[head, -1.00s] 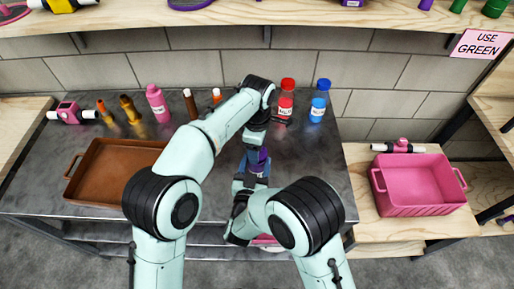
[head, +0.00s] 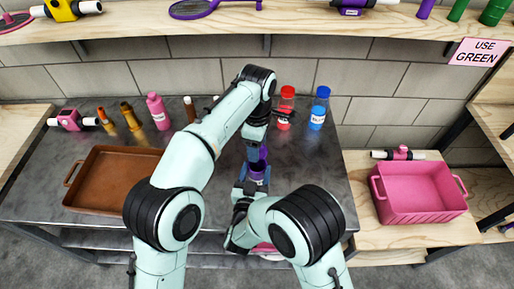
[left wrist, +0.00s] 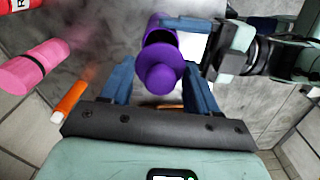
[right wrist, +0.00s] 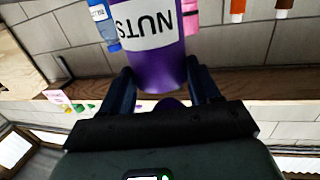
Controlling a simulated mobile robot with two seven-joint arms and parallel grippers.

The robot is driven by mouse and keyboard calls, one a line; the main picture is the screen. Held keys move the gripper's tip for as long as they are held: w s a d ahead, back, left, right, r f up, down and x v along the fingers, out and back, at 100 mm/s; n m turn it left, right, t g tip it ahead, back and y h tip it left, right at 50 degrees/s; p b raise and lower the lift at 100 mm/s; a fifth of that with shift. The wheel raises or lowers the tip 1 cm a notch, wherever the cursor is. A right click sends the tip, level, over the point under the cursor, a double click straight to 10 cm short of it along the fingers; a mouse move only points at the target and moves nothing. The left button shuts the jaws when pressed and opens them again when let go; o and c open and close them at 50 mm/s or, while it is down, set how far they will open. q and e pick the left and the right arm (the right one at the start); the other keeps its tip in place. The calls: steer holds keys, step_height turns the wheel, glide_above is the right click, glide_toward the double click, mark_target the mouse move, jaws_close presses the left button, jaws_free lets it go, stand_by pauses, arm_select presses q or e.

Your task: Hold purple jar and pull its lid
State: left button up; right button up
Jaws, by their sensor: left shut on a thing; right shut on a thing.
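The purple jar (head: 257,175) with a white label stands upright above the middle of the metal table (head: 215,175). My right gripper (head: 252,187) is shut on its body. The right wrist view shows the jar (right wrist: 158,62) upside down, reading "NUTS", between the fingers. My left gripper (head: 257,143) comes from above and is shut on the purple lid (head: 262,154). In the left wrist view the knobbed lid (left wrist: 162,76) is between the fingers. A dark opening shows beyond it at the jar (left wrist: 160,20), so the lid appears off the rim, though the gap is partly hidden.
A red jar (head: 286,108) and a blue jar (head: 319,108) stand close behind at the right. A pink bottle (head: 158,110) and a brown tray (head: 72,197) are at the left. A pink crate (head: 420,205) sits on the right side table.

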steer(key=o, duration=1.6)
arm_select(q)
steer(key=shift+f, duration=0.25)
arm_select(e)
steer(key=shift+s+a, duration=0.2)
steer(key=shift+s, duration=0.3)
arm_select(q)
steer(key=f+b, duration=0.2)
steer(key=f, duration=0.1)
steer(key=shift+s+b, duration=0.3)
steer(key=shift+s, duration=0.1)
arm_select(e)
steer(key=v, duration=1.1)
steer(key=shift+d, duration=0.1)
